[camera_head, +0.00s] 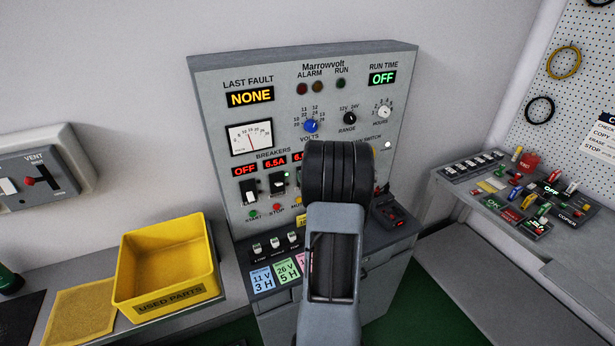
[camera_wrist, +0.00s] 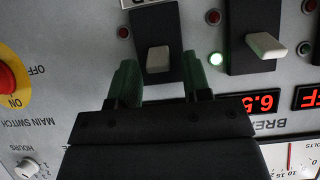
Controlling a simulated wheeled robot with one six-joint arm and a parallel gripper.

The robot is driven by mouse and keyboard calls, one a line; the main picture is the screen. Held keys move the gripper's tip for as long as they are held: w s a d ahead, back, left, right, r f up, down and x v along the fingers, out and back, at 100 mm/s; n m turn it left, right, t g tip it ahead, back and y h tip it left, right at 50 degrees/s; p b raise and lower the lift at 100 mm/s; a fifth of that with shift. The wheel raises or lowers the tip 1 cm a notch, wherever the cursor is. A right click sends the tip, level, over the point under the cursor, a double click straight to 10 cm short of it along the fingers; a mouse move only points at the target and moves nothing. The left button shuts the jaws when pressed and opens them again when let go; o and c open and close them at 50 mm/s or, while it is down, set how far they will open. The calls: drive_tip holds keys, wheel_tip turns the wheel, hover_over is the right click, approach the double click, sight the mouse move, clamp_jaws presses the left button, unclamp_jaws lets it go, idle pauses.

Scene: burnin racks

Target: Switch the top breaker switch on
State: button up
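The grey Marrowvolt panel (camera_head: 290,110) carries a row of breaker switches. The left breaker switch (camera_head: 248,191) sits under a red OFF display (camera_head: 244,170). The middle breaker switch (camera_head: 279,183) sits under a 6.5A display (camera_head: 275,162). My arm hides the rest of the row and my gripper in the head view. The wrist view is upside down. There my gripper (camera_wrist: 160,82) is open, its two green fingers apart on either side of a pale breaker lever (camera_wrist: 158,59) on a black plate. Contact is unclear.
A main switch with a red knob on a yellow ring (camera_wrist: 8,82) is at the wrist view's left. A yellow used-parts bin (camera_head: 165,293) stands left of the panel. A bench with small coloured parts (camera_head: 530,190) is at the right. A vent box (camera_head: 40,180) is on the left wall.

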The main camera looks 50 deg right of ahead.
drive_tip(key=shift+o, duration=0.3)
drive_tip(key=v, duration=1.4)
drive_tip(key=shift+w, duration=0.1)
drive_tip(key=s+d+m+g+h, duration=0.2)
drive_tip(key=s+d+g+h, duration=0.1)
drive_tip(key=s+g+h, duration=0.25)
drive_tip(key=a+f+n+y+b, duration=0.1)
drive_tip(key=a+y, duration=0.4)
drive_tip(key=a, duration=1.4)
drive_tip(key=s+a+f+n+y+b, duration=0.1)
drive_tip(key=a+n+y+b, duration=0.2)
drive_tip(key=a, duration=1.6)
drive_tip(key=shift+a+f+n+y, duration=0.15)
drive_tip(key=shift+f+n+y, duration=0.25)
drive_tip(key=shift+n+y, duration=0.6)
